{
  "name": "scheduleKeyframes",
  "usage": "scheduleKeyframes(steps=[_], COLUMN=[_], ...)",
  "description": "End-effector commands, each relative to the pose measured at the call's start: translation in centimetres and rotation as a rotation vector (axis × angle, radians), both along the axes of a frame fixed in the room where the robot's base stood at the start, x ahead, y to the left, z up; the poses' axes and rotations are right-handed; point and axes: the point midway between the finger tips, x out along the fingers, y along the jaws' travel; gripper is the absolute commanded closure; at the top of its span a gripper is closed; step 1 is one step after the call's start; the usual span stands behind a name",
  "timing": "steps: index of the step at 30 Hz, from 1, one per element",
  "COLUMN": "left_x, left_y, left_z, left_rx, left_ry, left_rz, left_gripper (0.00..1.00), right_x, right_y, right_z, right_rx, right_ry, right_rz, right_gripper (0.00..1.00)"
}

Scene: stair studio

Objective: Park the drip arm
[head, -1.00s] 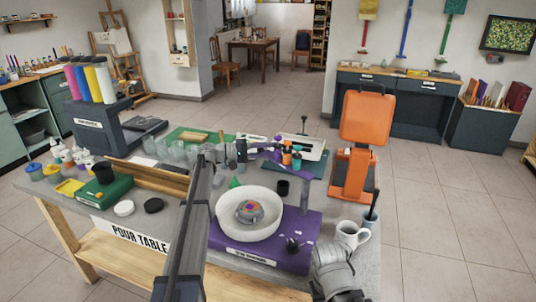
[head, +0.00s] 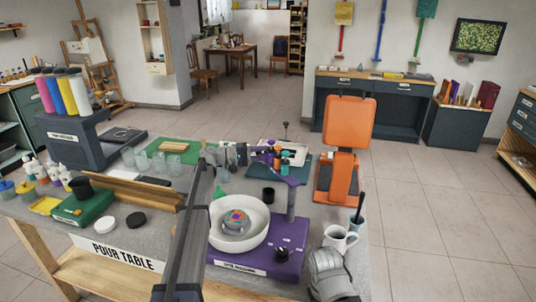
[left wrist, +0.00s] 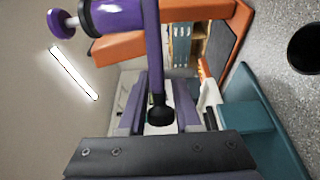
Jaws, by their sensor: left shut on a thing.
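The purple drip arm (head: 284,178) tops a post (head: 291,206) on the purple spin machine (head: 275,262). It points back and left, clear of the white bowl (head: 216,240), which holds a ball with a coloured top (head: 236,221). My left gripper (head: 243,155) is at the drip arm's far end, behind the bowl. In the left wrist view the purple bar (left wrist: 153,50) runs down to a black tip (left wrist: 160,112) between my fingers (left wrist: 158,122), which are shut on it. My right gripper's fingers are not visible.
A black cup (head: 268,195) is beside the bowl. An orange press (head: 345,140) stands behind right. A white mug (head: 339,238) is at the table's right. Clear glasses (head: 143,160) stand at the back left.

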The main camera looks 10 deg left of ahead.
Motion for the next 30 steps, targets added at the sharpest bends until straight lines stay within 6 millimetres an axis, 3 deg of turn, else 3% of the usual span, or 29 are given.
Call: scheduleKeyframes(steps=[1, 19, 20, 27, 30], left_x=[-0.67, -0.68, -0.68, -0.49, -0.41], left_y=[-0.85, -0.86, -0.86, -0.58, -0.47], left_z=[-0.3, -0.31, -0.31, -0.21, -0.18], left_rx=[0.01, 0.01, 0.01, 0.007, 0.006], left_ry=[0.003, 0.003, 0.003, 0.002, 0.002], left_rz=[-0.019, -0.019, -0.019, -0.015, -0.013], left_gripper=[1.0, 1.0, 0.67, 0.4, 0.4], right_x=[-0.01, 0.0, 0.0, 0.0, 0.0], right_y=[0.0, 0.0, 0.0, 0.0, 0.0], right_z=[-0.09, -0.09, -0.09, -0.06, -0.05], right_rx=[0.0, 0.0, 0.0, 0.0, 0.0], right_ry=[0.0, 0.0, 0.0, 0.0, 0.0], right_rz=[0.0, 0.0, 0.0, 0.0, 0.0], right_gripper=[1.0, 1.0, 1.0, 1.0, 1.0])
